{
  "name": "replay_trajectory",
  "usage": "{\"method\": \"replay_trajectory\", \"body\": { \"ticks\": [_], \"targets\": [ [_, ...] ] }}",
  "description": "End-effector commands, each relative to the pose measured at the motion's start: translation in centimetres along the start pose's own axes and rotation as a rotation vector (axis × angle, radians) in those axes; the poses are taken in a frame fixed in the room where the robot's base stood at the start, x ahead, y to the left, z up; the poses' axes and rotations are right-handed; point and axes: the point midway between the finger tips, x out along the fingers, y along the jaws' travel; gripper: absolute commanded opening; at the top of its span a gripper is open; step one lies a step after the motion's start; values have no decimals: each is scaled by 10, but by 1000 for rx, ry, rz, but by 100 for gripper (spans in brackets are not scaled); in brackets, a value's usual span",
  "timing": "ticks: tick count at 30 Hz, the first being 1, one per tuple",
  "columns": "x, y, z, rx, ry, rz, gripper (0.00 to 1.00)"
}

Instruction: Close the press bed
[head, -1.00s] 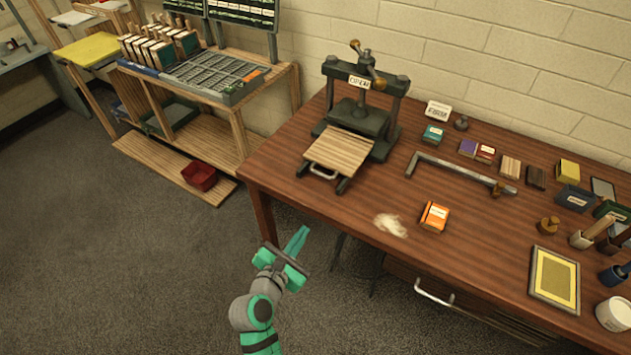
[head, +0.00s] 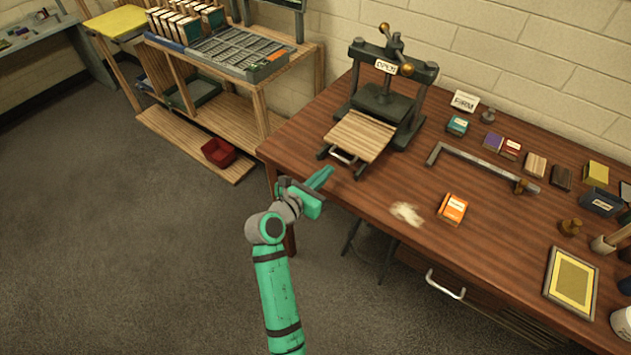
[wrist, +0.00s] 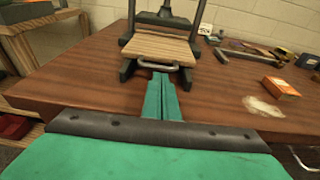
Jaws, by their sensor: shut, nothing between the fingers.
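The press (head: 385,95) stands on the brown table, a dark frame with brass-knobbed handle on top. Its wooden bed (head: 360,136) sticks out toward the table's front edge on dark rails, with a metal handle (head: 344,157) at its front. In the wrist view the bed (wrist: 160,48) and its handle (wrist: 157,67) lie straight ahead, just beyond the fingertips. My green gripper (head: 322,178) is shut and empty, near the table's front left edge and in front of the bed handle. I cannot tell whether it touches the handle.
An orange box (head: 453,208) and a pale crumpled patch (head: 407,213) lie right of the gripper. A long metal bar (head: 482,168) lies behind them. A drawer handle (head: 445,285) sticks out below the tabletop. A type rack (head: 215,60) stands at the left.

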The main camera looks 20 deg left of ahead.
Motion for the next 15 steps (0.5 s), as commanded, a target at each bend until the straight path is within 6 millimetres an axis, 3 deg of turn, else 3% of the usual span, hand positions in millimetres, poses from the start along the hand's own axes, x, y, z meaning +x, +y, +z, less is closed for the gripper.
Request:
{"method": "replay_trajectory", "body": {
  "ticks": [6,15],
  "targets": [
    [35,0,0,1,1,0,0],
    [53,0,0,1,0,1,0]
  ]
}}
